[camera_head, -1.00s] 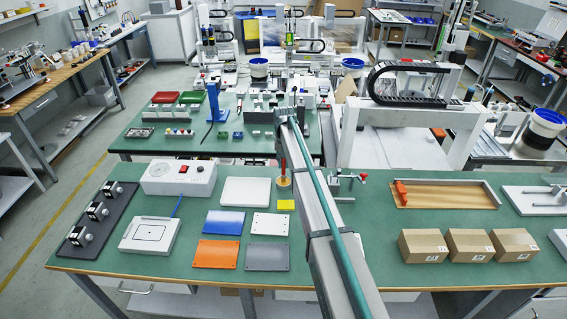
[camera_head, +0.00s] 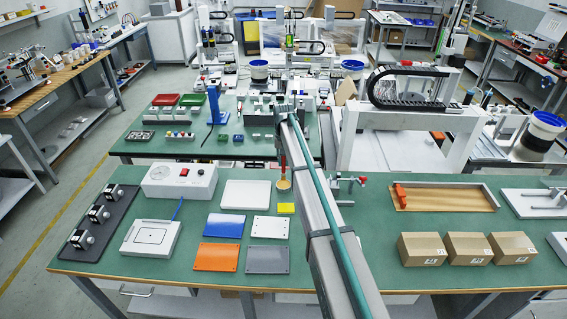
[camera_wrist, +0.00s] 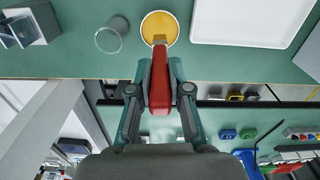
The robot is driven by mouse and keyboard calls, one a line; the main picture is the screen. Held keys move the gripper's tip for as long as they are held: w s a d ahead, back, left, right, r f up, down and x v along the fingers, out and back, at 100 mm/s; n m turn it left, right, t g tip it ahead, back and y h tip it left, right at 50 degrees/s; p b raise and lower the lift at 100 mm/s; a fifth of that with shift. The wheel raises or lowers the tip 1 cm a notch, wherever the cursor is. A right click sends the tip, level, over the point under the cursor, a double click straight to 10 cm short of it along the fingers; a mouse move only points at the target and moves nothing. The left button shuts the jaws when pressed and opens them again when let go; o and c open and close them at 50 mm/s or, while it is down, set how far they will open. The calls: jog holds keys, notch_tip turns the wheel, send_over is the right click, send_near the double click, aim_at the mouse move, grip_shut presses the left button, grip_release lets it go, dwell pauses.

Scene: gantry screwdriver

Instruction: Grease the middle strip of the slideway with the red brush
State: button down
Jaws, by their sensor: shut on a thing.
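My gripper (camera_wrist: 160,88) is shut on the red brush (camera_wrist: 160,95), seen from above in the wrist view. The brush's tip is over or in a round pot of yellow grease (camera_wrist: 160,27); I cannot tell whether it touches the grease. In the head view the red brush (camera_head: 283,163) is a thin upright shape above the pot (camera_head: 283,184), beside my arm. My gripper is mostly hidden behind the arm there. I cannot make out the slideway or its middle strip for certain.
A clear cup (camera_wrist: 112,36) and a white tray (camera_wrist: 250,18) flank the pot. Blue (camera_head: 225,225), orange (camera_head: 216,257) and grey (camera_head: 268,260) plates lie left of my arm. Cardboard boxes (camera_head: 421,249) and a wooden-floored tray (camera_head: 450,199) are on the right.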

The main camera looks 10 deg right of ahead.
jog(key=shift+r+p, duration=0.75)
jog(key=shift+r, duration=1.3)
